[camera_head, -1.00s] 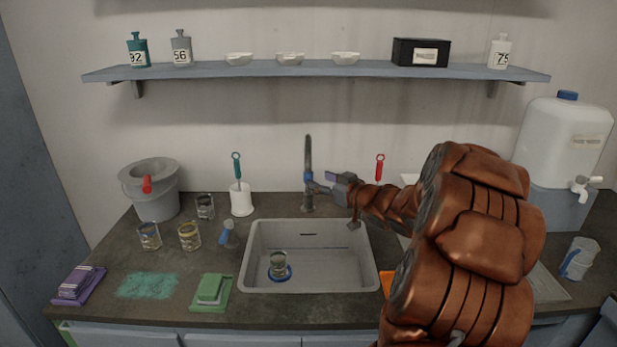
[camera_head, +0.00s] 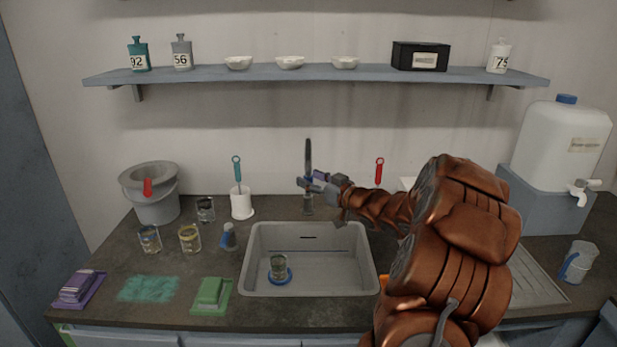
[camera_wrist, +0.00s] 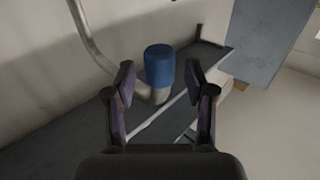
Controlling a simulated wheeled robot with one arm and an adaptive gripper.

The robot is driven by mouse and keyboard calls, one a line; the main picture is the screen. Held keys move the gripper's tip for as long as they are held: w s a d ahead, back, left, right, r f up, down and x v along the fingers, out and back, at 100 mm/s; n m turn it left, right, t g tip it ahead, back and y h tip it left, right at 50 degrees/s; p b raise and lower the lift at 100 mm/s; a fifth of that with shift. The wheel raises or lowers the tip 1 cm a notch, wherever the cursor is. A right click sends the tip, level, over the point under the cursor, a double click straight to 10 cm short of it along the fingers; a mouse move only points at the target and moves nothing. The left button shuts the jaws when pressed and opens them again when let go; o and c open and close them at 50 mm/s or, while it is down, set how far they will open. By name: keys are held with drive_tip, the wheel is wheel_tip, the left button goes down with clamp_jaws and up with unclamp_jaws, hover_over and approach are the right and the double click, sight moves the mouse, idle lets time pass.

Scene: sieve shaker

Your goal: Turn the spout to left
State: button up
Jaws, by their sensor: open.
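The grey tap (camera_head: 308,158) stands upright behind the sink (camera_head: 258,285), its spout showing as a thin vertical bar in the head view. In the wrist view, the curved grey spout pipe (camera_wrist: 92,45) runs from the upper left down to a blue cylindrical part (camera_wrist: 160,66). My gripper (camera_head: 309,183) is at the tap and hides part of it in the head view. In the wrist view, my gripper (camera_wrist: 160,80) is open, with one finger on each side of the blue part. Contact cannot be told.
A glass (camera_head: 279,265) stands in the sink on a blue ring. A brush in a white holder (camera_head: 242,204) and several beakers (camera_head: 190,237) stand left of the sink. A red-handled tool (camera_head: 379,171) is behind my arm. The shelf (camera_head: 210,73) runs above.

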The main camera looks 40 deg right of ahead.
drive_tip(key=shift+w+a, duration=0.1)
drive_tip(key=shift+w, duration=0.55)
clamp_jaws()
idle(0.4)
